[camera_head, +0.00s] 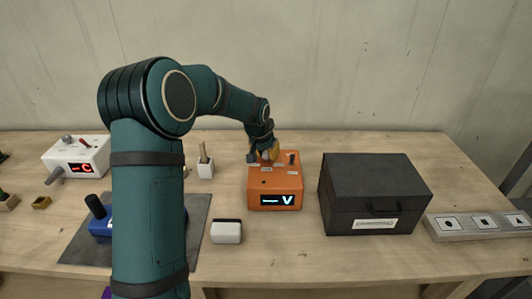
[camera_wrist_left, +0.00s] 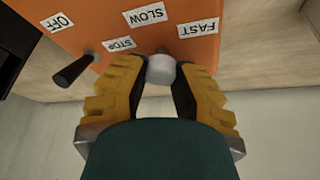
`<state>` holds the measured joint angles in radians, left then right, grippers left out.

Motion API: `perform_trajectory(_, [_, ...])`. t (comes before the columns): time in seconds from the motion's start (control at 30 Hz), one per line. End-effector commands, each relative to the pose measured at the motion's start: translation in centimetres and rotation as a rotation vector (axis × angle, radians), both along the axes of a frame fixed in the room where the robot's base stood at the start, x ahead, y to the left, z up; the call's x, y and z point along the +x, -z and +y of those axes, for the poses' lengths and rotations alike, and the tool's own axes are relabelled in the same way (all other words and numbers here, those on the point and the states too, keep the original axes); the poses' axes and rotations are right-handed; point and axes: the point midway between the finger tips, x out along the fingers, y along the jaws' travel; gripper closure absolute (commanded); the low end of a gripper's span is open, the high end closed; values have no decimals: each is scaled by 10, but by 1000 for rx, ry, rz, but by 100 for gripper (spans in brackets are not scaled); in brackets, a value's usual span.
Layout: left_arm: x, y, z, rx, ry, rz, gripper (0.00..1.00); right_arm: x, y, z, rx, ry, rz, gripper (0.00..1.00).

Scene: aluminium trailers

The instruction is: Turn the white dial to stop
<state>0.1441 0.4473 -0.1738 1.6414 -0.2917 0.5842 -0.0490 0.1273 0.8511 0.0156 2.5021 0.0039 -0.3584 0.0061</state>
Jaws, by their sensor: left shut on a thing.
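The orange box (camera_head: 273,184) stands near the middle of the table, with a lit display on its front reading a "V"-like sign. The white dial (camera_wrist_left: 161,69) sits on its top in the left wrist view, near labels STOP (camera_wrist_left: 119,44), SLOW (camera_wrist_left: 145,14) and FAST (camera_wrist_left: 198,28). My left gripper (camera_wrist_left: 160,72) is shut on the dial, one yellow fingertip on each side. In the head view my left gripper (camera_head: 266,152) is at the box's back top and hides the dial. Which label the dial points to cannot be told. My right gripper is not in view.
A black lever (camera_head: 291,157) stands beside the dial and also shows in the left wrist view (camera_wrist_left: 74,71). A dark lidded box (camera_head: 373,190) is close on the right.

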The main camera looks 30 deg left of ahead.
Motion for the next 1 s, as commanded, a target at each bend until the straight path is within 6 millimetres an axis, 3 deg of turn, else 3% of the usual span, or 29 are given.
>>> perform_trajectory(0.7, [0, 1, -1, -1, -73, 1, 100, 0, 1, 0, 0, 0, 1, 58])
perform_trajectory(0.73, [0, 1, -1, -1, -73, 1, 64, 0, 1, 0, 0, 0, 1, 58])
perform_trajectory(0.8, [0, 1, -1, 0, -74, 1, 40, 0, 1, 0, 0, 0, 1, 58])
perform_trajectory(1.0, [0, 1, 0, 0, -74, 1, 38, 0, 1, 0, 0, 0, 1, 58])
